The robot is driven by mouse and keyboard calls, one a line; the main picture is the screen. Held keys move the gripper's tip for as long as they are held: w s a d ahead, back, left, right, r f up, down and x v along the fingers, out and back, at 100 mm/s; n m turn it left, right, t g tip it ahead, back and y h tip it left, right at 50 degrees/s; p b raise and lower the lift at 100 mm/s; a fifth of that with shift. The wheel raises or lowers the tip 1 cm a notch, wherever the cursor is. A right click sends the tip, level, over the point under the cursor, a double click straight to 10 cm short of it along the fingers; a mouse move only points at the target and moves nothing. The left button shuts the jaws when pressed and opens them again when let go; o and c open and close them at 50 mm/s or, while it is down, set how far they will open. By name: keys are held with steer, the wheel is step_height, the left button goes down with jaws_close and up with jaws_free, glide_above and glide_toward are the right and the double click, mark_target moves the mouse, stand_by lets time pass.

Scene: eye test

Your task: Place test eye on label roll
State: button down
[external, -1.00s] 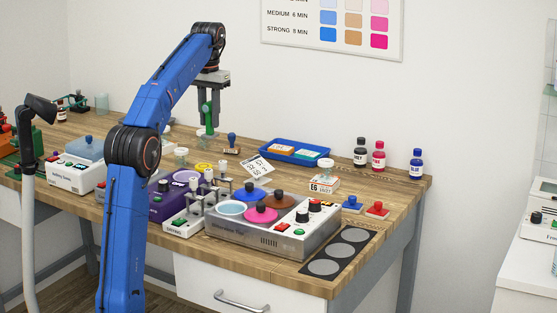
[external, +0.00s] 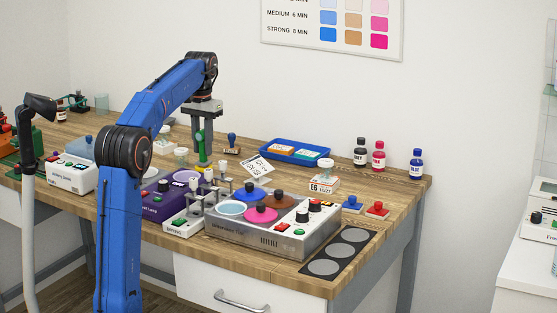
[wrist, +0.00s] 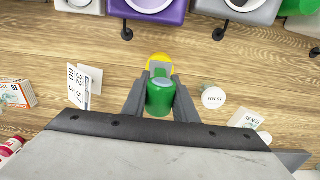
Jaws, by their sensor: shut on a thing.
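My gripper (external: 201,138) is shut on a green upright piece, which I take to be the test eye (external: 200,151). In the wrist view the green test eye (wrist: 160,98) sits between the two dark fingers of my gripper (wrist: 160,88), with a grey part at its far end. The yellow label roll (wrist: 158,58) shows as a disc just beyond the test eye, partly covered by it. In the external view the roll is mostly hidden behind the gripper and the held piece. I cannot tell whether the test eye touches the roll.
A purple device (external: 157,205) and a grey multi-disc machine (external: 270,240) stand in front. A number card (external: 257,164), a stamp (external: 232,143) and a blue tray (external: 270,150) lie to the right. A white-capped jar (wrist: 213,97) is close by in the wrist view.

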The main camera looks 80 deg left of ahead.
steer(key=shift+f, duration=0.25)
steer(key=shift+f, duration=0.1)
steer(key=c, duration=1.4)
jaws_free()
steer(key=shift+c, duration=0.2)
step_height(320, 180, up, 12)
steer(key=shift+f, duration=0.1)
steer(key=shift+r, duration=0.25)
